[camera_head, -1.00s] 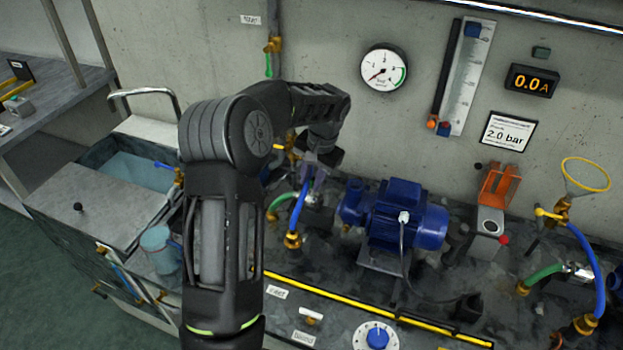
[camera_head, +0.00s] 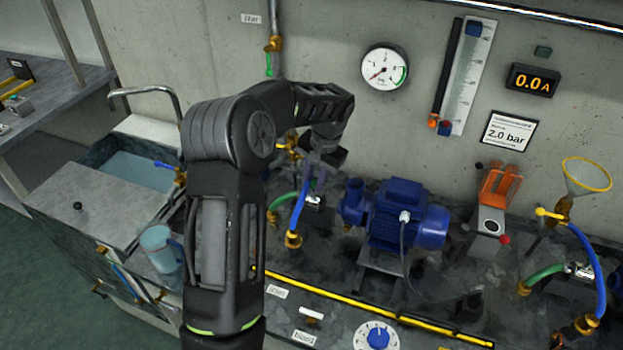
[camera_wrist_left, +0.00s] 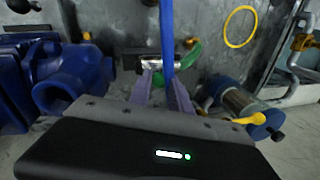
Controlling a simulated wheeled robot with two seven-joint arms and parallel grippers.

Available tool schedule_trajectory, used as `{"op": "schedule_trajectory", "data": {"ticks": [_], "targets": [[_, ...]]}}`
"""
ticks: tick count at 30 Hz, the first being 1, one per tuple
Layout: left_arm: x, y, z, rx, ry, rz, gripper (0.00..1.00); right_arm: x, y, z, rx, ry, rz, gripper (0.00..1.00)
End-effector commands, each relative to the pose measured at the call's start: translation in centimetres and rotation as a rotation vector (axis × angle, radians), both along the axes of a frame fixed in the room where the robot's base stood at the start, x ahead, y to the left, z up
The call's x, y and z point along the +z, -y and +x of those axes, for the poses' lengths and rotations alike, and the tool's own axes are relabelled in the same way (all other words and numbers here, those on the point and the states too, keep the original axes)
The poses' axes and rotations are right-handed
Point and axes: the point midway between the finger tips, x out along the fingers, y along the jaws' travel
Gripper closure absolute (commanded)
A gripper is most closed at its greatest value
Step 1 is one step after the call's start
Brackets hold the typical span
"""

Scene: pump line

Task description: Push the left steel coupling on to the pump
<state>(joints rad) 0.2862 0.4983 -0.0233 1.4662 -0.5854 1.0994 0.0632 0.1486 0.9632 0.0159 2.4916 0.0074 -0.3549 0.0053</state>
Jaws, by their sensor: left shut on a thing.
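The blue pump (camera_head: 400,215) stands on the bench, its round inlet facing left toward my gripper. The left steel coupling (camera_head: 313,201) sits just left of it, at the end of the hoses, with a visible gap to the pump. My left gripper (camera_head: 318,178) reaches down over the coupling from above. In the left wrist view, its purple fingers (camera_wrist_left: 162,92) are shut on the shiny coupling (camera_wrist_left: 152,66), partly hidden behind a blue hose. The pump (camera_wrist_left: 72,82) shows at the left there. My right gripper is not in view.
A blue hose (camera_head: 301,208) and a green hose (camera_head: 281,199) run close beside the gripper. A second coupling (camera_head: 580,271) with hoses lies at the far right. An orange-topped unit (camera_head: 490,220) stands right of the pump. The wall is close behind.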

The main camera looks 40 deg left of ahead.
Motion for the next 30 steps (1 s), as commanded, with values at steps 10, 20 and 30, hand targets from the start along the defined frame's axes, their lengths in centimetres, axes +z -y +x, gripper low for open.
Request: {"op": "schedule_trajectory", "data": {"ticks": [10, 20, 30], "targets": [[0.0, 4.6, 1.5, -0.004, 0.004, -0.006, 1.0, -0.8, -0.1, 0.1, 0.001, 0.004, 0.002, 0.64], [0.0, 4.7, 1.5, -0.006, 0.004, -0.008, 0.64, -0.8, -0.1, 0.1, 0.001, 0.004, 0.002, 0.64], [0.0, 4.7, 1.5, -0.005, 0.003, -0.008, 0.55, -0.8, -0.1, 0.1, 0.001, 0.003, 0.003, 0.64]]}}
